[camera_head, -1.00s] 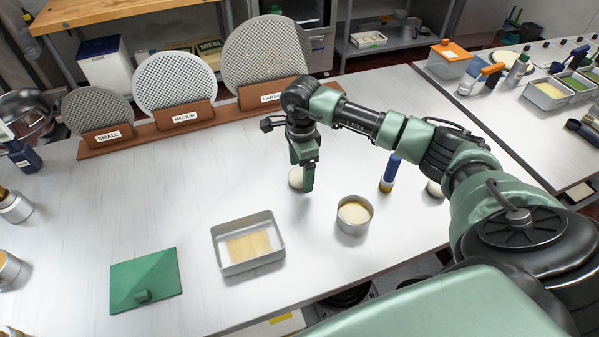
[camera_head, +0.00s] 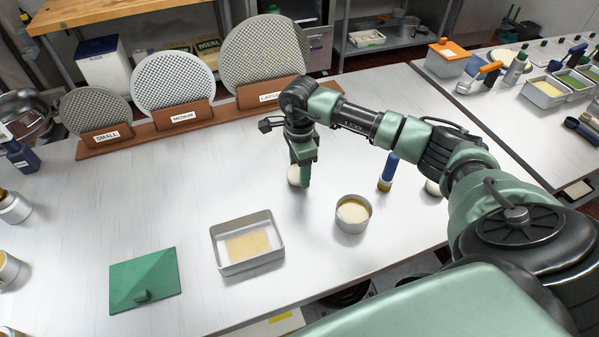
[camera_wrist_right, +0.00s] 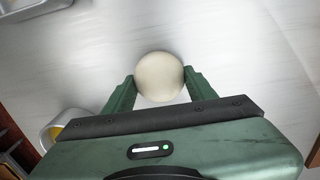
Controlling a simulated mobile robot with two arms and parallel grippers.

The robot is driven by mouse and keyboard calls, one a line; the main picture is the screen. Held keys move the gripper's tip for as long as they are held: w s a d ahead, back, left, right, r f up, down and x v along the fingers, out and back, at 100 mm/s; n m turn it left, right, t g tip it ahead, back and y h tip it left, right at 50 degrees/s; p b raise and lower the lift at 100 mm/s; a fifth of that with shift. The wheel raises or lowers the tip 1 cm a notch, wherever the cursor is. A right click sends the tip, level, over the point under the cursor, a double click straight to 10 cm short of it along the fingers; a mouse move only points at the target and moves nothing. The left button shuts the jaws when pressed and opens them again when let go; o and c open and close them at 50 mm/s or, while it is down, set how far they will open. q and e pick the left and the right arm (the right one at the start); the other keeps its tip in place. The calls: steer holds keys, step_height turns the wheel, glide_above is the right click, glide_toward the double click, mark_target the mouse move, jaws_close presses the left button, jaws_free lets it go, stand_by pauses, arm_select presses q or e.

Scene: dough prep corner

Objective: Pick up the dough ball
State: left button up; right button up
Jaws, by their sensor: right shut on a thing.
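The dough ball (camera_wrist_right: 159,75) is pale and round. In the right wrist view it sits between the two green fingers of my right gripper (camera_wrist_right: 160,88), which are shut on it. In the head view the dough ball (camera_head: 293,175) shows partly behind my right gripper (camera_head: 301,178), at or just above the worktop; I cannot tell if it touches. My left gripper is not in view.
A round tin (camera_head: 353,214) stands right of the ball. A rectangular tray (camera_head: 270,262) and a green lid (camera_head: 146,280) lie nearer. A blue-handled tool (camera_head: 388,174) stands to the right. Labelled mesh discs (camera_head: 173,82) stand in a rack behind.

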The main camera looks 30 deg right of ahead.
step_height(320, 180, up, 18)
steer(key=b, duration=0.4)
steer(key=s+a, duration=0.4)
steer(key=a, duration=0.8)
steer(key=s+a+f+b, duration=0.4)
steer(key=a+f+b, duration=0.4)
steer(key=a, duration=0.4)
steer(key=shift+s+f+b, duration=0.35)
steer(key=shift+f+b, duration=0.05)
steer(key=shift+f, duration=0.1)
steer(key=shift+f, duration=0.15)
steer(key=shift+f+b, duration=2)
steer(key=shift+b, duration=0.2)
steer(key=shift+f+b, duration=0.7)
steer(key=shift+f, duration=0.05)
